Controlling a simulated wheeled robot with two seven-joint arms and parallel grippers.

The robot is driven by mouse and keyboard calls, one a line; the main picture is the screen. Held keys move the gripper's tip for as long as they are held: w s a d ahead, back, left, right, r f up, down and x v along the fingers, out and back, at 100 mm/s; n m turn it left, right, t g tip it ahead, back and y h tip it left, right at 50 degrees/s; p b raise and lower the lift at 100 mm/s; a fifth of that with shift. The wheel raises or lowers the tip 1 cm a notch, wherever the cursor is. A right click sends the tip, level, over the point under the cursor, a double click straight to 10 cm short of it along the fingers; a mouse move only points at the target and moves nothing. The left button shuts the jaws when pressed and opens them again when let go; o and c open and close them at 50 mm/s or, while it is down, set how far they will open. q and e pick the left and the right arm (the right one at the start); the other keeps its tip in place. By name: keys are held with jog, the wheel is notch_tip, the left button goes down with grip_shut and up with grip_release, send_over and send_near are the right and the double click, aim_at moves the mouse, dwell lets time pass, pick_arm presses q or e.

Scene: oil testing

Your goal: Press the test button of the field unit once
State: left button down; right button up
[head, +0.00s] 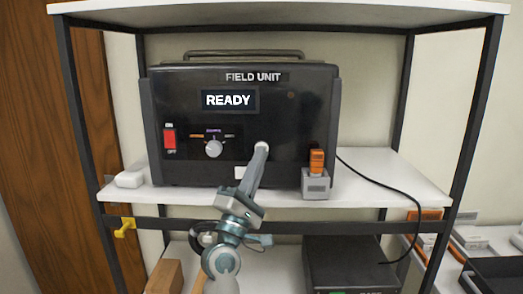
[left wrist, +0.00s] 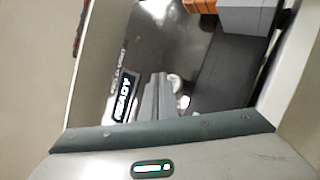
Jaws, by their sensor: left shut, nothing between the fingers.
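The field unit (head: 240,110) is a black box on the upper shelf, its display (head: 229,99) reading READY. Its front has a red switch (head: 170,138) at left and a pale round knob (head: 214,149). My left gripper (head: 262,148) is shut and empty, with its fingertips at the lower middle of the panel. The tips hide the panel behind them; I cannot tell whether they touch it, and no test button can be made out. In the left wrist view, the shut fingers (left wrist: 157,98) lie before the dark panel, near the sideways display (left wrist: 123,97). My right gripper is not in view.
A grey block (head: 316,184) with an orange top stands at the unit's lower right. A black cable (head: 385,185) runs down at the right. A white item (head: 130,179) lies at the shelf's left end. Dark rack posts (head: 463,140) flank the unit.

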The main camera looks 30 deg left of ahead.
pick_arm(q)
jog(key=shift+w+a, duration=0.1)
jog(key=shift+w, duration=0.1)
jog(key=shift+w+a, duration=0.15)
jog(key=shift+w, duration=0.05)
jog(key=shift+w+a, duration=0.2)
jog(key=shift+w, duration=0.15)
dwell(1.2)
jog(key=shift+s+d, duration=0.1)
jog(key=shift+s, duration=0.05)
dwell(0.3)
jog(key=shift+s+d+p, duration=0.35)
jog(key=shift+s+p, duration=0.05)
jog(key=shift+s, duration=0.2)
jog(key=shift+s+d+p, duration=0.3)
jog(key=shift+s+d, duration=0.15)
jog(key=shift+s, duration=0.25)
jog(key=shift+s+d+p, duration=0.25)
jog(key=shift+s+d, duration=0.15)
jog(key=shift+s, duration=0.35)
jog(key=shift+s+d+p, duration=0.3)
jog(key=shift+s+d, duration=0.15)
jog(key=shift+s, duration=0.25)
